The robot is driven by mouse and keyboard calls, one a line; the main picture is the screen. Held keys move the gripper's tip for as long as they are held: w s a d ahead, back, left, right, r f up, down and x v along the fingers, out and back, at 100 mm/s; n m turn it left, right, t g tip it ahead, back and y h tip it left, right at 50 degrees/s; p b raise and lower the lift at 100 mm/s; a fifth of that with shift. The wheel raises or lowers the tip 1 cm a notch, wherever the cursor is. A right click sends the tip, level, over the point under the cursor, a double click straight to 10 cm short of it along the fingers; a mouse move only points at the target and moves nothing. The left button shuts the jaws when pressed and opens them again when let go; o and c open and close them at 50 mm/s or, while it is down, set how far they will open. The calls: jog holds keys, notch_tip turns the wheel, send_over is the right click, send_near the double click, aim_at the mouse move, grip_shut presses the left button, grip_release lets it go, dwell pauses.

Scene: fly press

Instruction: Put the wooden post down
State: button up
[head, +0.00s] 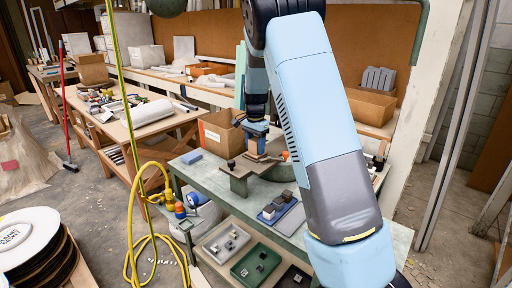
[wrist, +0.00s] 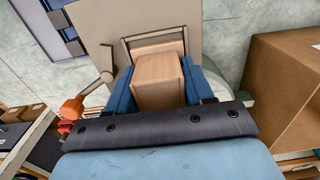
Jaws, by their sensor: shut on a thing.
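The wooden post (wrist: 158,82) is a pale, square-ended block. My gripper (wrist: 159,90) is shut on it, with one blue finger on either side. In the head view my gripper (head: 257,128) points down over the green bench, with the post (head: 256,147) showing just below its fingers. A grey-brown plate (wrist: 120,15) lies below the post in the wrist view, and a shallow wooden-edged frame (wrist: 155,38) on it shows just past the post. The post hides part of this frame. I cannot tell whether the post's lower end touches anything.
A cardboard box (wrist: 285,85) stands close on the right in the wrist view. A lever (wrist: 102,62) and an orange part (wrist: 72,108) are at the left.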

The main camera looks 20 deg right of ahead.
jog(key=shift+s+f, duration=0.1)
jog(key=shift+f, duration=0.2)
jog(key=shift+c, duration=0.6)
jog(key=o, duration=1.3)
jog(key=shift+r, duration=0.15)
